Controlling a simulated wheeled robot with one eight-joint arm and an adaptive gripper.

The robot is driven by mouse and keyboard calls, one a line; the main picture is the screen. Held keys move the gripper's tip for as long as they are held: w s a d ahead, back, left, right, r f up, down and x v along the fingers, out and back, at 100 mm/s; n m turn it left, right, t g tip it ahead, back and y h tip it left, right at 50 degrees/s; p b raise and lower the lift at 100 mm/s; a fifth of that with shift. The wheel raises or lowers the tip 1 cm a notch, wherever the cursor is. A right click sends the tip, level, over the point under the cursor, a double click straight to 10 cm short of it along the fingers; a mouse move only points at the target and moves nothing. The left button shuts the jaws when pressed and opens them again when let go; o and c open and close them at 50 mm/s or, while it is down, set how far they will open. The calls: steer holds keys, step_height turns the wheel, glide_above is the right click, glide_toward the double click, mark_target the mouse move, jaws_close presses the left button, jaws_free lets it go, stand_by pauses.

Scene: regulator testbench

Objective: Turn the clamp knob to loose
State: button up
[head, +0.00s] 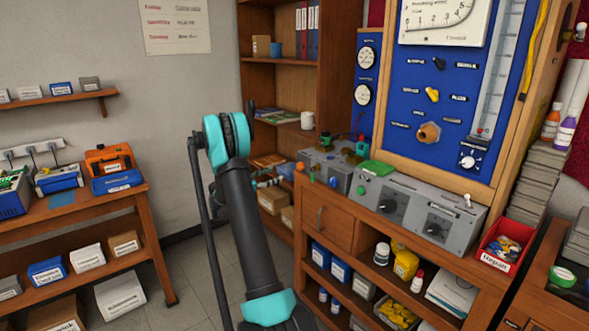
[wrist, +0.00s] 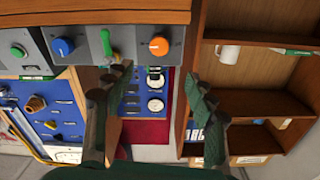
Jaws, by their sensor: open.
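No readable label says which knob is the clamp knob. In the head view my arm largely hides the gripper, left of the boxes.
A blue panel (head: 408,105) above the bench carries a yellow knob (head: 432,95), a brown-orange knob (head: 429,133) and gauges. A shelf with a white mug (head: 307,120) stands behind my arm. A red bin (head: 503,246) is at the right. Floor shows at the left.

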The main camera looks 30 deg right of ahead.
mark_target(299, 167)
steer(key=d, duration=0.9)
steer(key=w+d, duration=0.1)
steer(key=d, duration=0.4)
steer(key=shift+d, duration=0.15)
steer(key=c, duration=1.2)
